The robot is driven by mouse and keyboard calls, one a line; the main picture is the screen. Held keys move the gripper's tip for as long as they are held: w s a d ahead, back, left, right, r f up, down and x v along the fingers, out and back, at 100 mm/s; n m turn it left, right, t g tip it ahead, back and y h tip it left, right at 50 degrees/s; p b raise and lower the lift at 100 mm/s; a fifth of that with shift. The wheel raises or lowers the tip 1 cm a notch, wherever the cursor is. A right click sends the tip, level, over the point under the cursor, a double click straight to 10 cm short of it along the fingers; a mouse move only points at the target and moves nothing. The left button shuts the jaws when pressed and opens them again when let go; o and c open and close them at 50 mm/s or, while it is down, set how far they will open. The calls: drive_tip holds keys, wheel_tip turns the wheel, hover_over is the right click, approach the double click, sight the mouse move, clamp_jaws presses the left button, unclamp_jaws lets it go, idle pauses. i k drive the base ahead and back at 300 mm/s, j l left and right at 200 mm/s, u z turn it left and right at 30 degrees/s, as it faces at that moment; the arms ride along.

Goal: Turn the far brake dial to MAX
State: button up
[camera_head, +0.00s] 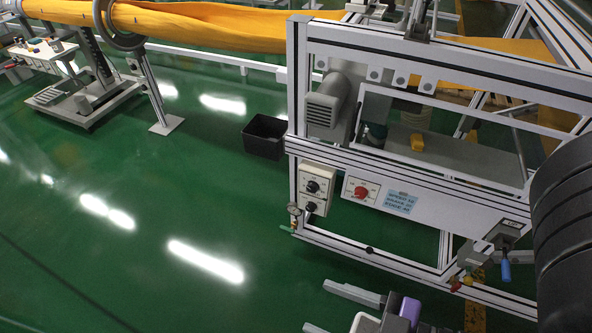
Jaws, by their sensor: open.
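A pale control box (317,190) hangs on the left post of the aluminium frame. It carries an upper black dial (312,187) and a lower black dial (311,207). Their markings and pointer settings are too small to read, and I cannot tell which is the far brake dial. A red knob (361,192) sits on a separate white panel just to the right. My gripper (316,306) is at the bottom edge, its two fingers apart and pointing left, with nothing between them. It is well in front of the dials and apart from them.
A blue label (400,202) is on the white panel. A blue-handled lever (505,266) and a small gauge fitting (293,212) stick out of the aluminium frame (395,260). A black bin (264,137) stands behind. Green floor (150,240) is clear to the left.

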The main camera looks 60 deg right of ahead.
sight(361, 192)
drive_tip(key=k+z, duration=0.45)
drive_tip(key=k+l+z, duration=0.25)
drive_tip(key=z, duration=0.2)
drive_tip(key=k+l+z, duration=0.25)
drive_tip(key=z, duration=0.2)
